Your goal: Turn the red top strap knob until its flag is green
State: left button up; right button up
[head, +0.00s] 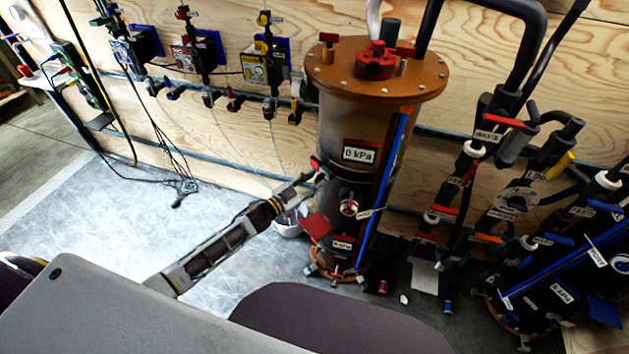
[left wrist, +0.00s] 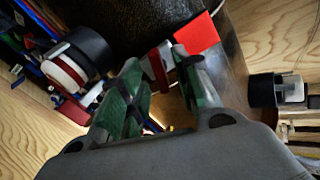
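The tall brown filter vessel (head: 345,125) stands upright against the wooden wall. My left gripper (head: 322,174) reaches its left side, just below the 0 kPa label, beside a small red part (head: 315,163). In the left wrist view the gripper's green-padded fingers (left wrist: 157,72) stand apart on either side of a red and white knob-like part (left wrist: 160,66). I cannot tell whether both fingers press on it. A red flag (left wrist: 197,33) shows just beyond the right fingertip; no green flag is clear. My right gripper is out of view.
A red cap (head: 375,62) sits on the vessel's lid. Labelled pipes and valves (head: 480,150) crowd the right side. Valve units (head: 260,68) hang on the wall at the left. The grey floor (head: 110,220) at left is mostly clear.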

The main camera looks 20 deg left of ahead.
pick_arm(q)
jog(key=v, duration=1.1)
dwell(0.4)
dwell(0.8)
